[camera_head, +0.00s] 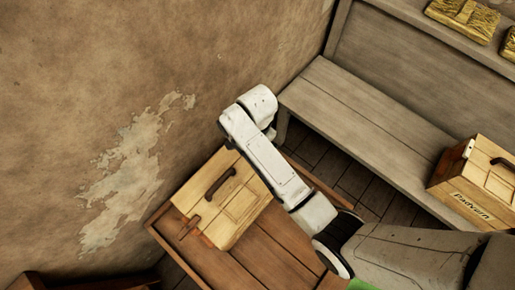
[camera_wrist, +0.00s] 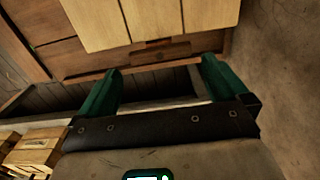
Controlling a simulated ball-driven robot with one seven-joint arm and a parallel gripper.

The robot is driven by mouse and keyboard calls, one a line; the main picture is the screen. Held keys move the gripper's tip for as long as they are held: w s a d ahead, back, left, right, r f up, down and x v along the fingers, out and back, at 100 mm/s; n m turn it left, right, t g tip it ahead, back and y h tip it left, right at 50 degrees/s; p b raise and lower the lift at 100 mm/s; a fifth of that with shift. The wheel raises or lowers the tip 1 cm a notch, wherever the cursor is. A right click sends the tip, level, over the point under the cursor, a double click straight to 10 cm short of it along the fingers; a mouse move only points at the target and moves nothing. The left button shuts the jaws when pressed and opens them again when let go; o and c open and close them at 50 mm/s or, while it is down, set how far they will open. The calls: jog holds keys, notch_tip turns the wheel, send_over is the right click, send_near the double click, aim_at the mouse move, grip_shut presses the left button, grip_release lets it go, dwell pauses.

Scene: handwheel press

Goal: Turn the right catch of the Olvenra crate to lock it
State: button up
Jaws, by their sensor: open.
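A pale wooden crate (camera_head: 232,210) with a dark handle on its lid sits on a reddish-brown wooden surface. No name is readable on it, so I cannot confirm that it is the Olvenra crate. A brown catch (camera_head: 188,228) shows at its left end; its other end is hidden behind my arm. In the wrist view the crate (camera_wrist: 150,18) fills the top, with a small reddish-brown piece (camera_wrist: 152,43) at its edge, possibly the right catch. My gripper (camera_wrist: 161,67) has green fingers spread wide with nothing between them, apart from the crate. The head view hides the fingers.
Another crate (camera_head: 480,180), with dark lettering on its front, stands on a grey bench (camera_head: 360,115) at the right. Straw-coloured bundles (camera_head: 465,15) lie on a ledge at top right. A peeling wall (camera_head: 100,110) rises behind the pale crate.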

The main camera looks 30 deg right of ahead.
jog(key=shift+f, duration=2.3)
jog(key=c, duration=0.7)
